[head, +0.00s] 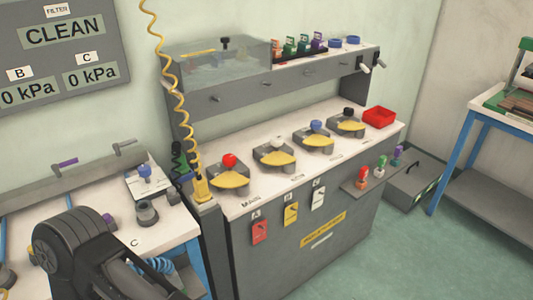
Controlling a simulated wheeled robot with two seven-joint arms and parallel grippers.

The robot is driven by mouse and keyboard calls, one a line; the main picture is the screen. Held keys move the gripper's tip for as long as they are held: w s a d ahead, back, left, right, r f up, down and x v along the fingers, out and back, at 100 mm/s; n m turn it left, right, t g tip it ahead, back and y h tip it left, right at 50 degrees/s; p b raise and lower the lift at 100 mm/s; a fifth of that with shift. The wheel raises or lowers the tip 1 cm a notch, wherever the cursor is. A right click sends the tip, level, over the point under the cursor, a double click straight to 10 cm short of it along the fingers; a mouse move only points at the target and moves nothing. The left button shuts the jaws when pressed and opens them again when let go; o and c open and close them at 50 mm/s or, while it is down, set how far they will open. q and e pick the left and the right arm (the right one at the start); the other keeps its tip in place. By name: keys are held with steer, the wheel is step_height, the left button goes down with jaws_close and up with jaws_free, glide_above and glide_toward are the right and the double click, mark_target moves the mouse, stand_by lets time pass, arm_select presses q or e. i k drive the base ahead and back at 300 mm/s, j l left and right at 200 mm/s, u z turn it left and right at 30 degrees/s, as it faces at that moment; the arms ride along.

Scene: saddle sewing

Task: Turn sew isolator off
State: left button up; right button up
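Four isolator units stand in a row on the white bench top, each a grey box with a yellow plate and a knob. They have a red knob (229,160), a white knob (277,144), a blue knob (315,126) and a black knob (348,112). The label below the red-knobbed unit reads MAIN. The labels before the others are too small to read surely, so I cannot tell which is the sew isolator. A dark arm link of mine fills the lower left. Neither gripper's fingers show.
A clear box (218,65) and colored padlocks (303,45) sit on the upper shelf. A yellow coiled cord (168,65) hangs at the bench's left end. A red tray (380,117) sits at its right end. Red, yellow and white tags hang on the front.

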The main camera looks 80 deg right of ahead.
mark_target(278, 158)
steer(key=z, duration=2.8)
steer(key=l+z, duration=0.1)
steer(key=z, duration=0.25)
steer(key=i+l+z, duration=0.1)
steer(key=z, duration=0.25)
steer(key=l+z, duration=0.1)
steer(key=z, duration=0.25)
steer(key=i, duration=0.05)
